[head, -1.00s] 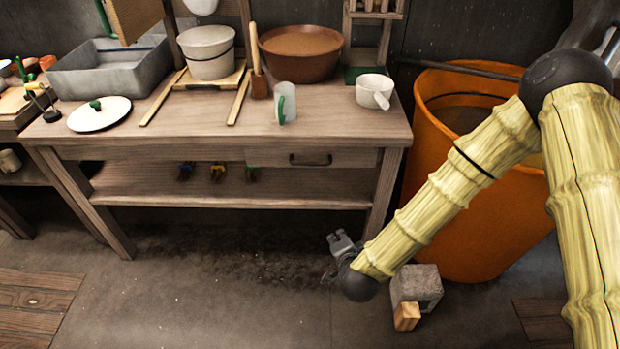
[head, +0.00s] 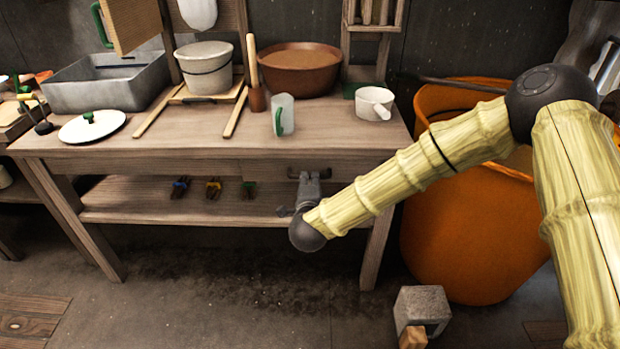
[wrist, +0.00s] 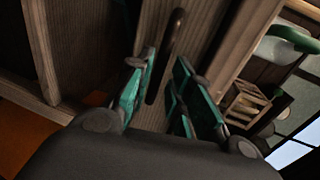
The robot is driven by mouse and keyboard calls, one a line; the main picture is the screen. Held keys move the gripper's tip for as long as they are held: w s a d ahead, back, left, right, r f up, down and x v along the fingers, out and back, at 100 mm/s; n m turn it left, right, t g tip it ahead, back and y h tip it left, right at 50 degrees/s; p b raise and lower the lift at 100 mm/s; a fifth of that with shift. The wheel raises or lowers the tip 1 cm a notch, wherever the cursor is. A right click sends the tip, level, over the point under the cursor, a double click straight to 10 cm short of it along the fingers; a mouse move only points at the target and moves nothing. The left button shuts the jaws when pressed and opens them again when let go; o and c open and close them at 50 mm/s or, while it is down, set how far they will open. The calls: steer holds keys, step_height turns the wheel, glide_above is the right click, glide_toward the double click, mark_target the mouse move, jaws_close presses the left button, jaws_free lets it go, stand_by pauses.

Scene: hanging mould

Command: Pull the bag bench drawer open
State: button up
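The wooden bag bench (head: 200,152) has a drawer (head: 350,166) under the right part of its top. The drawer front looks flush with the bench, so it appears closed. Its dark bar handle (head: 322,172) shows partly behind my gripper (head: 309,178), which is at the drawer front. In the wrist view the handle (wrist: 176,32) runs up and down the picture. It lies between the teal-padded fingers of my gripper (wrist: 164,92), which are apart. I see no clear contact between fingers and handle.
On the bench top stand a clear mug (head: 284,115), a white pot (head: 374,103) and a brown basin (head: 300,72). Clips (head: 213,188) hang above the lower shelf (head: 150,208). An orange bin (head: 460,240) stands to the right. A grey block (head: 422,303) is on the floor.

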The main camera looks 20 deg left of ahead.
mark_target(310, 178)
steer(key=shift+x, duration=1.9)
jaws_close()
